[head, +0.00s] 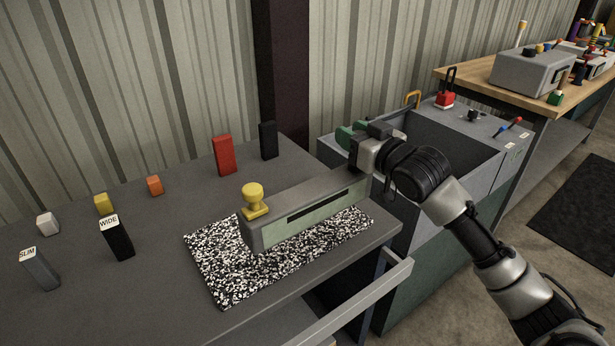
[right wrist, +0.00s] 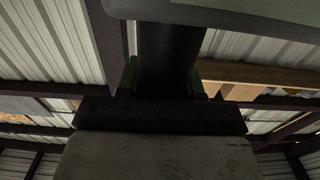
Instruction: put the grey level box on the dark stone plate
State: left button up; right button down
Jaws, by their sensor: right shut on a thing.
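The grey level box (head: 310,205) is a long bar with a dark slot and a pale green strip on its side. A yellow knob (head: 255,197) stands on its left end. It lies lengthwise over the black-and-white speckled stone plate (head: 222,275); I cannot tell whether it touches the plate or hangs just above. My right gripper (head: 354,140) is at the box's right end, shut on it. In the right wrist view, a dark part (right wrist: 170,62) sits between the green fingers, below a grey-green surface. My left gripper is not in view.
Black (head: 268,140) and red (head: 223,156) blocks stand behind the plate. Labelled blocks, WIDE (head: 118,243) and SLIM (head: 40,272), and small coloured blocks stand left. A deep grey bin (head: 440,150) is at right, beyond the table edge. The table's front left is clear.

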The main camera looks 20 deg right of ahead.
jog(key=w+a+f+p, duration=0.1)
jog(key=w+a+f, duration=0.4)
jog(key=w+f, duration=0.3)
jog(key=shift+a+f, duration=0.15)
jog(key=shift+f, duration=0.5)
jog(key=shift+s, duration=0.1)
jog(key=shift+f, duration=0.15)
jog(key=c, duration=0.7)
grip_release()
jog(key=shift+f, duration=0.1)
jog(key=shift+c, duration=0.2)
